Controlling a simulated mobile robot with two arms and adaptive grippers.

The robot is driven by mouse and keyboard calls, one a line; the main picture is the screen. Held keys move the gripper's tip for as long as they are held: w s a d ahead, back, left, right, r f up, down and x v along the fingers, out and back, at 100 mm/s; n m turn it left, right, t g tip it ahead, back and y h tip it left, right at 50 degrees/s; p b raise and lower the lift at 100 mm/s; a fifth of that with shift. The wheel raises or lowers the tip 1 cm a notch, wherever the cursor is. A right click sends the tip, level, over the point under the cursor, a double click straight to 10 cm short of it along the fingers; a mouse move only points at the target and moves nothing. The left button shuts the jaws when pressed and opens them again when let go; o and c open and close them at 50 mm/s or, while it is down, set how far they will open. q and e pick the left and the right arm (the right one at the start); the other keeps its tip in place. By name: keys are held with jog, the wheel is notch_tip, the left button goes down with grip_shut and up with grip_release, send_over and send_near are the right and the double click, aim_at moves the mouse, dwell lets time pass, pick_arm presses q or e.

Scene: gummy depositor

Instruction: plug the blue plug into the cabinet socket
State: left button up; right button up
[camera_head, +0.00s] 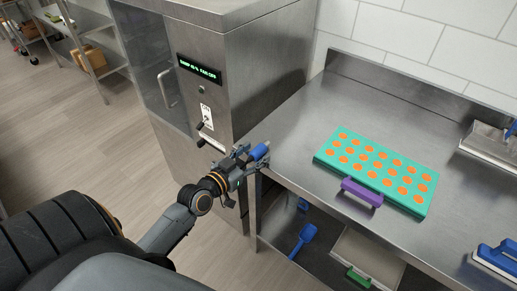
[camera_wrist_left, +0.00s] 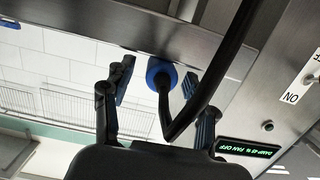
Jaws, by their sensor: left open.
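The blue plug (camera_head: 260,152) is at the table's left front corner, beside the cabinet. In the left wrist view the plug (camera_wrist_left: 154,68) shows as a round blue end with a black cable (camera_wrist_left: 222,55) bending away from it. My left gripper (camera_head: 250,158) is open, with its fingers on either side of the plug; I cannot tell if they touch it. In the left wrist view the gripper (camera_wrist_left: 158,82) frames the plug. I cannot make out the socket clearly. My right gripper is not in view.
The steel table (camera_head: 300,125) holds a teal mold tray (camera_head: 425,204) with orange pieces and a purple handle (camera_head: 362,192). Blue-handled tools (camera_head: 496,257) lie at the right. A lower shelf holds a blue scoop (camera_head: 303,238). Floor in front of the cabinet is clear.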

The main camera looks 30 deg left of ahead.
pick_arm(q)
jog(key=w, duration=0.2)
jog(key=shift+w+d+f, duration=0.1)
jog(key=shift+w+f, duration=0.1)
jog(key=shift+w, duration=0.1)
jog(key=shift+s, duration=0.1)
grip_shut()
jog(key=shift+r, duration=0.1)
jog(key=shift+r, duration=0.5)
jog(key=s+d+r, duration=0.2)
jog(key=s+r, duration=1)
jog(key=s, duration=0.1)
jog(key=shift+s+d+p, duration=0.3)
jog(key=shift+s+p, duration=0.05)
jog(key=shift+s, duration=0.05)
